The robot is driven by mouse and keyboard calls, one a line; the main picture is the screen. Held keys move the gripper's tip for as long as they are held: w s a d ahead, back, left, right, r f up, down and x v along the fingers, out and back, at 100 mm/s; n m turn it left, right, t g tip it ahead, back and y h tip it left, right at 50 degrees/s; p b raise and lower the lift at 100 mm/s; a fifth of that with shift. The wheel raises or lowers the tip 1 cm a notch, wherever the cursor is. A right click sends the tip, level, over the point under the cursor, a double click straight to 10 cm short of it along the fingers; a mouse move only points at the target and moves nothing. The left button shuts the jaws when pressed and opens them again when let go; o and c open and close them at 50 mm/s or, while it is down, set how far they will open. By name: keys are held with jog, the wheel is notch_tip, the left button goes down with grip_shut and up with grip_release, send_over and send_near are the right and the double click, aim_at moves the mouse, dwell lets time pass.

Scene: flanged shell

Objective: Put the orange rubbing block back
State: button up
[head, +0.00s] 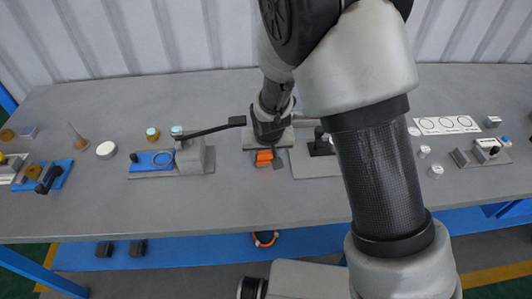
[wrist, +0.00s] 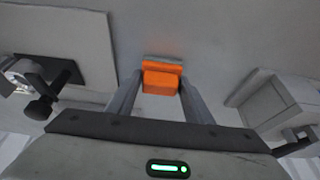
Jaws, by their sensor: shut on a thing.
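The orange rubbing block (head: 264,155) is in the middle of the table in the head view, just below the end of my arm. It also shows in the wrist view (wrist: 160,83), with a grey strip along its far edge. My gripper (wrist: 160,80) is shut on the orange rubbing block, one finger on each side of it. In the head view my wrist hides most of the gripper. I cannot tell whether the block touches the surface beneath it.
A grey fixture with a black lever (head: 195,155) and blue plate stands close on the left. A light grey plate with a black knob (head: 320,147) is close on the right, partly behind my arm. The table front (head: 200,210) is clear.

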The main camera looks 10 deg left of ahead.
jog(key=shift+f, duration=0.25)
jog(key=o, duration=1)
jog(key=shift+r, duration=0.1)
